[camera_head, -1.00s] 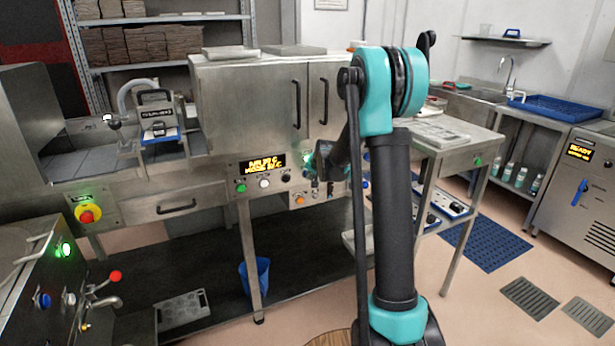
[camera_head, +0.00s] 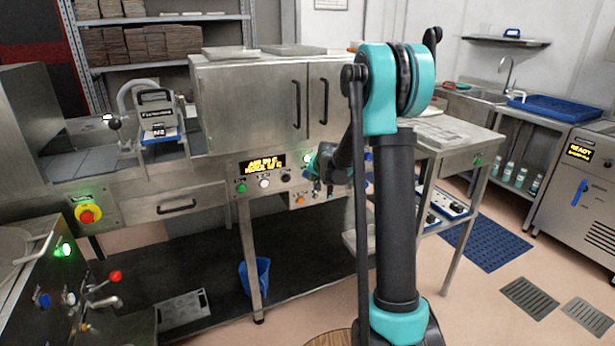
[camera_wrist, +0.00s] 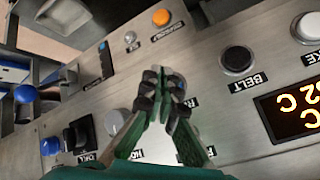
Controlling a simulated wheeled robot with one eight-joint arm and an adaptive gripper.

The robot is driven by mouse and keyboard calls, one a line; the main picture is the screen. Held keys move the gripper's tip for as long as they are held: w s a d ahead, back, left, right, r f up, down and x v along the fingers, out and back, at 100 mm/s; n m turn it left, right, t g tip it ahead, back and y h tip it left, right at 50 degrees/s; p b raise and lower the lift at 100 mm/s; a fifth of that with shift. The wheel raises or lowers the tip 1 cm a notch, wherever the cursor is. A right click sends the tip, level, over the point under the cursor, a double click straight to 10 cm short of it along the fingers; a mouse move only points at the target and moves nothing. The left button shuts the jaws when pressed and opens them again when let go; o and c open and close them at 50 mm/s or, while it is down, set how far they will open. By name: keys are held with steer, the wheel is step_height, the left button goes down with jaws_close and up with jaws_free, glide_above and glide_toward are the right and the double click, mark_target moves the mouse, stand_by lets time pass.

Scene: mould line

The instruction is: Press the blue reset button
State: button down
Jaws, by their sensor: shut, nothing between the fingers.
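My gripper (camera_head: 314,178) is at the front panel of the steel machine, left of my arm's upright link. In the wrist view my gripper (camera_wrist: 165,78) is shut and empty, its fingertips together over the panel. A label starting with R is partly covered by the fingers, and a small blue patch (camera_wrist: 181,86) shows among them; I cannot tell if it is a button or if the fingertips touch it. A round blue button (camera_wrist: 50,146) stands clear at the lower left of the wrist view.
Near the gripper are an orange button (camera_wrist: 161,17), a black button marked BELT (camera_wrist: 238,60), a white button (camera_wrist: 309,27) and an amber display (camera_wrist: 298,108). The display also shows in the head view (camera_head: 262,164). A worktable (camera_head: 455,140) stands to the right.

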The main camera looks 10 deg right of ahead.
steer(key=s, duration=0.1)
steer(key=s+d, duration=0.1)
steer(key=s, duration=0.2)
steer(key=shift+s+d, duration=0.25)
steer(key=shift+s, duration=0.05)
stand_by(0.5)
steer(key=s+d+f+n+g, duration=0.1)
steer(key=s+f, duration=0.1)
steer(key=s, duration=1.1)
steer(key=s+d+f+n+g+h, duration=0.1)
steer(key=s+n+g, duration=0.1)
steer(key=s, duration=1.1)
steer(key=s+d+f+n+g, duration=0.1)
steer(key=s+f+n, duration=0.1)
steer(key=s, duration=1.1)
steer(key=shift+s+d+f+h, duration=0.25)
steer(key=shift+s+f+h, duration=0.05)
steer(key=shift+h, duration=0.1)
